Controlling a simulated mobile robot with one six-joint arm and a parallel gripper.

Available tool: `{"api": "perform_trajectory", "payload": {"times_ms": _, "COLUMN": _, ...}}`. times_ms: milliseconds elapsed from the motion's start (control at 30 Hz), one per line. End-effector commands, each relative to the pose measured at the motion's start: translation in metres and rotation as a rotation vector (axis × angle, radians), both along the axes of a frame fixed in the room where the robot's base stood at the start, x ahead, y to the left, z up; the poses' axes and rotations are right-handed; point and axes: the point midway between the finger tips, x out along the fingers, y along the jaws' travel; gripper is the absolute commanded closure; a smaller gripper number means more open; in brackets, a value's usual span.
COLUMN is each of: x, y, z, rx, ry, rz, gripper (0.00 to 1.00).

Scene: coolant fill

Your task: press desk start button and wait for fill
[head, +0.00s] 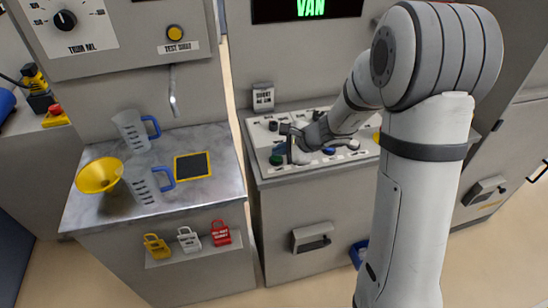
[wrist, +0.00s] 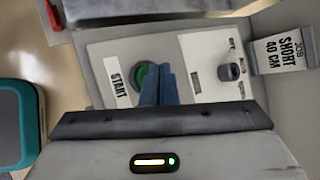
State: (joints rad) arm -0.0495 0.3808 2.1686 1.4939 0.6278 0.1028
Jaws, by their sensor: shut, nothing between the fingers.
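The green start button (wrist: 140,76) sits beside a label reading START (wrist: 117,82) on the desk panel (wrist: 105,52). In the head view the green button (head: 276,160) is at the panel's left front corner. My gripper (wrist: 160,72) is shut and empty, its blue fingers partly covering the button in the wrist view. In the head view my gripper (head: 291,154) is low over the panel, close to the button. I cannot tell whether the fingertips touch it.
A dark selector knob (wrist: 230,71) and a job card (wrist: 281,52) are beside the button. The left bench holds a yellow funnel (head: 99,175), two clear jugs with blue handles (head: 131,130) and a black pad (head: 192,166). A display (head: 308,9) reads VAN.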

Motion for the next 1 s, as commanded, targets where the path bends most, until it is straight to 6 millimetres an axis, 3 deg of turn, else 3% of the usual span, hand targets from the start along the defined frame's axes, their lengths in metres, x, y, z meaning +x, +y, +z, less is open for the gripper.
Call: {"api": "perform_trajectory", "payload": {"times_ms": 1000, "x": -0.0002, "y": 0.0002, "z": -0.0105, "rx": -0.001, "ry": 0.0, "rz": 0.001, "gripper": 1.0}}
